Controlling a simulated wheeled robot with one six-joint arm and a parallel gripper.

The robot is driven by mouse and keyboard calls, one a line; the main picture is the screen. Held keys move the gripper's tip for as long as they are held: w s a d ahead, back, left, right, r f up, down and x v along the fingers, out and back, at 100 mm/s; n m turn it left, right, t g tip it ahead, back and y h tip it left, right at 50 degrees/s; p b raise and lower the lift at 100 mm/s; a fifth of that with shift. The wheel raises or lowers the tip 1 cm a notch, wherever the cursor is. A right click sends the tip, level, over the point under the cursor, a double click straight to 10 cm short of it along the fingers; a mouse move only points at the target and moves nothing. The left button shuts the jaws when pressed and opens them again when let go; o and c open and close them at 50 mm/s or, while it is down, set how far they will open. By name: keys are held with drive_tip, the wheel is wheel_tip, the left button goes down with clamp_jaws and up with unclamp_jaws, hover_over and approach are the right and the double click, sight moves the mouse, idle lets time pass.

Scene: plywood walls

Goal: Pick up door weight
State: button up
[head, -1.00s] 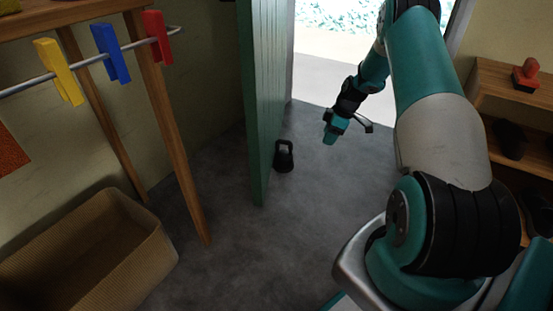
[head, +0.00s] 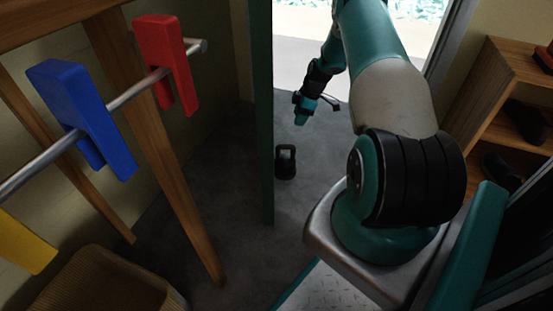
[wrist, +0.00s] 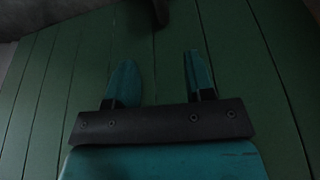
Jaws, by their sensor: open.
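The door weight (head: 285,162) is a small black kettlebell-shaped block with a loop handle. It stands upright on the grey floor beside the green door's edge in the head view. My gripper (head: 302,118) hangs above and a little beyond it, apart from it, pointing down. In the wrist view my gripper (wrist: 155,85) has two teal fingers spread apart with nothing between them. Green door planks fill the background there. A dark shape (wrist: 160,12) at the top edge of the wrist view is too dim to identify surely.
The green door (head: 264,120) stands open, seen nearly edge-on. A rail with red (head: 165,62), blue (head: 85,115) and yellow (head: 22,243) pegs is at left, above a woven basket (head: 105,285). A wooden shoe shelf (head: 490,95) stands at right. Bare floor surrounds the weight.

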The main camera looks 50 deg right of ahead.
sight(284, 148)
drive_tip(key=b+x, duration=0.6)
drive_tip(key=x, duration=0.6)
drive_tip(key=shift+w+a+b, duration=0.15)
drive_tip(key=shift+b, duration=0.25)
drive_tip(key=b+x, duration=0.4)
drive_tip(key=x, duration=0.1)
drive_tip(key=shift+s+a+f+b, duration=0.1)
drive_tip(key=shift+s+f+b, duration=0.15)
drive_tip(key=shift+b, duration=0.1)
drive_tip(key=shift+r, duration=0.1)
clamp_jaws()
drive_tip(key=shift+r, duration=0.1)
